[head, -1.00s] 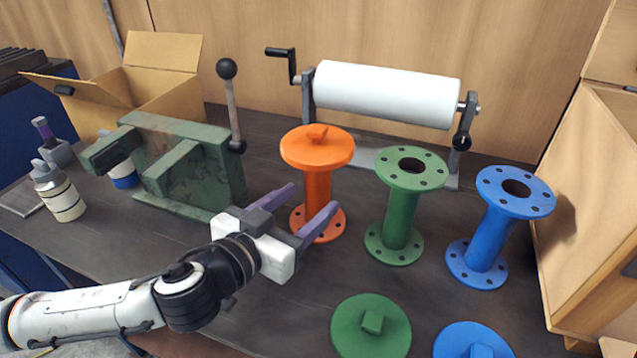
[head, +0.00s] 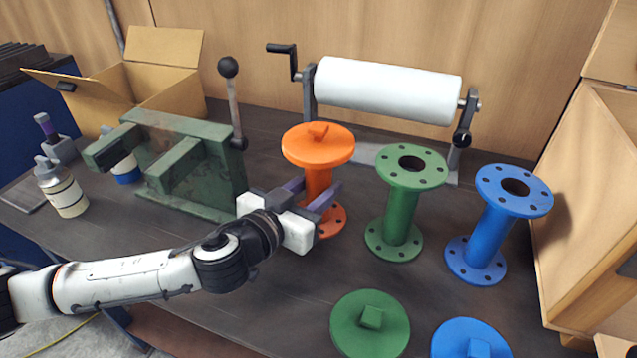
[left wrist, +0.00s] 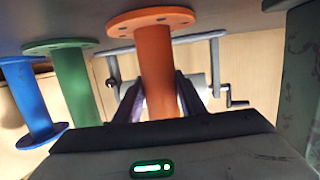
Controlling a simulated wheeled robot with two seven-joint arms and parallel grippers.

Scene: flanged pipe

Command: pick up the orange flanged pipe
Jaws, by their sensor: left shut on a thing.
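The orange flanged pipe (head: 318,182) stands upright on the dark table, with an orange cap on its top flange. My left gripper (head: 315,190) is shut on its stem, between the two flanges. In the left wrist view the orange pipe (left wrist: 158,70) is seen upside down between the two purple fingers of the left gripper (left wrist: 162,98). The fingers hide part of the stem and lower flange in the head view. The lower flange appears to rest on the table. My right gripper is not in view.
A green flanged pipe (head: 402,208) and a blue one (head: 491,225) stand to the right. Green (head: 370,325) and blue (head: 470,343) caps lie in front. A green press (head: 190,165) stands left, a white roll (head: 388,90) behind. A cardboard box (head: 165,85) is at back left.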

